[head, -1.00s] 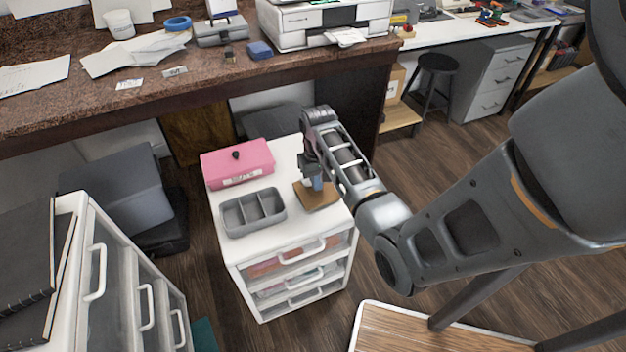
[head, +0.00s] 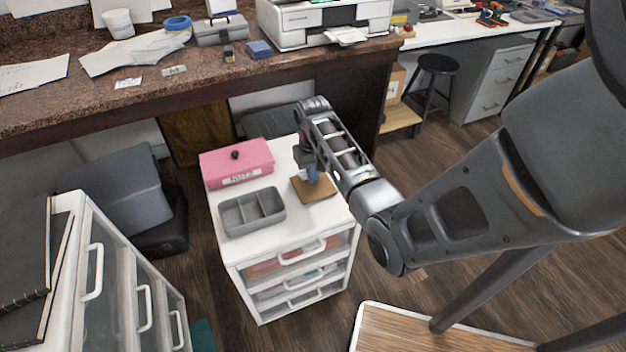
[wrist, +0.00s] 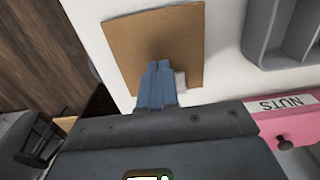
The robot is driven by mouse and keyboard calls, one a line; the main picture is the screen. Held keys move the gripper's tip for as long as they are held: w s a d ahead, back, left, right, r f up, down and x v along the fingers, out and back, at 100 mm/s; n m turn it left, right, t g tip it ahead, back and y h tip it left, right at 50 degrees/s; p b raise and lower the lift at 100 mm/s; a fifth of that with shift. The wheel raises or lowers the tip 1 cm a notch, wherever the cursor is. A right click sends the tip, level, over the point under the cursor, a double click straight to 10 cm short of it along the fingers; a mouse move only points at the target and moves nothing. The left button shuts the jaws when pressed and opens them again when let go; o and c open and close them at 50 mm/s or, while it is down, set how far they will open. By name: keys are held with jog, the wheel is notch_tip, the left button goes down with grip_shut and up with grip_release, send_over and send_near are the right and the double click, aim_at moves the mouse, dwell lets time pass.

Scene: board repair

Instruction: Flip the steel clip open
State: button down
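A brown board (head: 322,188) lies on the white top of a small drawer unit; it also shows in the wrist view (wrist: 188,40). My gripper (head: 312,175) points down over the board's left part in the head view. In the wrist view its blue fingers (wrist: 158,72) are close together at the board's edge, with no clear gap between them. A small pale grey-white piece (wrist: 180,82) shows right beside the fingers; I cannot tell whether it is the steel clip. I cannot make out a clip elsewhere on the board.
A grey compartment tray (head: 228,218) and a pink lidded box (head: 225,168) labelled NUTS stand left of the board on the drawer unit (head: 240,255). A granite counter (head: 110,105) runs behind. Another white drawer unit (head: 75,290) stands at the front left.

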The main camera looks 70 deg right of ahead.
jog(key=shift+w+d, duration=0.3)
jog(key=shift+d, duration=0.05)
jog(key=shift+w+d, duration=0.1)
jog(key=shift+w, duration=0.05)
jog(key=shift+r, duration=0.1)
dwell(0.3)
jog(key=shift+s+a+r+p, duration=0.5)
jog(key=shift+a+p, duration=0.1)
jog(key=shift+p, duration=0.5)
notch_tip(320, 180, up, 8)
jog(key=p, duration=0.6)
jog(key=shift+f, duration=0.1)
